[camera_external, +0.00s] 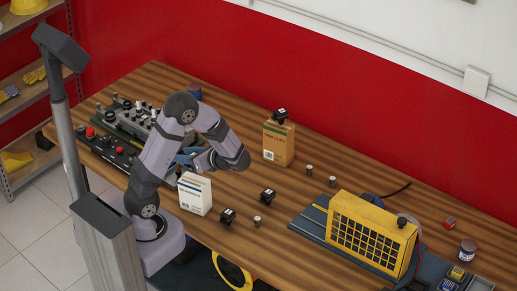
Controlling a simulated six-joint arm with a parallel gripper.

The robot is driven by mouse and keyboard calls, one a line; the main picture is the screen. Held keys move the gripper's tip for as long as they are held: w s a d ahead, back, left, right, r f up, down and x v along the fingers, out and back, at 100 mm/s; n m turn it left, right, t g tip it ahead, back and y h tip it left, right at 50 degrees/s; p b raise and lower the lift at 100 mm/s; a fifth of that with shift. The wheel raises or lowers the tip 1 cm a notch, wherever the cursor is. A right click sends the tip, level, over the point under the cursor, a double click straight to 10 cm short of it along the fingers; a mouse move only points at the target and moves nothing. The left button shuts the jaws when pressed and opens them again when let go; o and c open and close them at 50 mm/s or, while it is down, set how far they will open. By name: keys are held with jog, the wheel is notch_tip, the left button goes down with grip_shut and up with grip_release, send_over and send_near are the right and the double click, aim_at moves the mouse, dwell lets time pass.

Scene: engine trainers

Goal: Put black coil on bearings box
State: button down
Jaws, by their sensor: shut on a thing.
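My gripper (192,163) hangs just above and behind a white box with a blue band (195,194). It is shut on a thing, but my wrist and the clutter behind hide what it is. A brown box (278,145) stands upright farther back, with a small black coil-like part (280,116) on its top. Two more such black parts lie on the bench: one (268,195) right of the white box, one (228,215) nearer the front. The box labels are too small to read, so I cannot tell which is the bearings box.
A yellow grilled unit (371,233) on a dark base fills the right of the wooden bench (330,158). Small metal cylinders (257,221) stand between. A control panel (108,150) and machine parts (135,115) lie at left. The bench between the boxes is mostly clear.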

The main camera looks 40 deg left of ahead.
jog(key=shift+f, duration=2.05)
jog(key=shift+f, duration=0.1)
jog(key=c, duration=1.2)
grip_release()
jog(key=b+v, duration=0.2)
jog(key=v, duration=1)
jog(key=shift+r+b, duration=0.2)
jog(key=shift+b, duration=0.1)
